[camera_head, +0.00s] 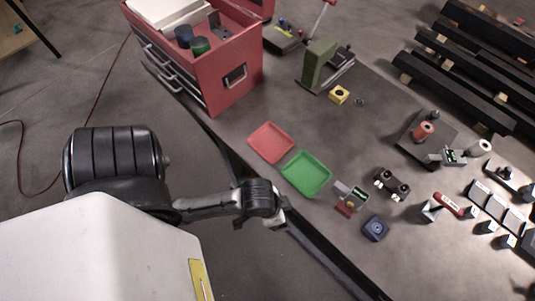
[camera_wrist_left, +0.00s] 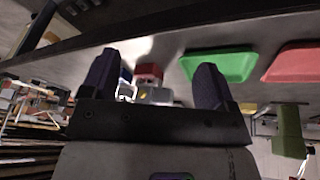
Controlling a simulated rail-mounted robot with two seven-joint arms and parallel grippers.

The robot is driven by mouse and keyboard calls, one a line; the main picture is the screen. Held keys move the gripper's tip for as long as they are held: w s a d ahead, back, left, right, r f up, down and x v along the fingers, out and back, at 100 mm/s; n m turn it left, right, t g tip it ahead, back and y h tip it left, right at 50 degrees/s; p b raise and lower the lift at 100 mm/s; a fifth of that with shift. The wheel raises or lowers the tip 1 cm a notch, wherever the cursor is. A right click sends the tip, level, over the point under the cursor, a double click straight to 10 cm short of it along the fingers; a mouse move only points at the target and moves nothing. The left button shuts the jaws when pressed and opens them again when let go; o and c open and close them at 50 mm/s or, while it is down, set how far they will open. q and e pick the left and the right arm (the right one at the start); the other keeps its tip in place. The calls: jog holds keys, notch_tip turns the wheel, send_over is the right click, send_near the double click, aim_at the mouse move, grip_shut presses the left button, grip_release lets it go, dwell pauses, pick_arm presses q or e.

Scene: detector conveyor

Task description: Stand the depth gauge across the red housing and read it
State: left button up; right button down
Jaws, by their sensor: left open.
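A red housing (camera_head: 345,209) sits on the grey surface right of the green tray. A silver device with a small green display (camera_head: 353,194), perhaps the depth gauge, is right behind it; I cannot tell whether they touch. A similar silver device with a green display (camera_head: 452,157) is farther right. In the left wrist view the red housing (camera_wrist_left: 148,72) and a silver body (camera_wrist_left: 154,95) appear between the fingers, some way beyond them. My left gripper (camera_wrist_left: 158,62) is open and empty; in the head view its end (camera_head: 278,218) is at the surface's near edge. My right gripper is not in view.
A green tray (camera_head: 306,174) and a red tray (camera_head: 270,142) lie left of the housing. A red tool chest (camera_head: 228,80) stands at the back left.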

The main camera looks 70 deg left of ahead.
pick_arm(q)
jog(key=shift+m+y, duration=0.3)
jog(key=shift+y, duration=0.3)
jog(key=s+a, duration=0.1)
jog(key=s, duration=0.1)
jog(key=s+a, duration=0.2)
jog(key=shift+a+f, duration=0.1)
jog(key=shift+a, duration=0.1)
notch_tip(320, 180, up, 14)
jog(key=p, duration=1.4)
jog(key=shift+w, duration=0.1)
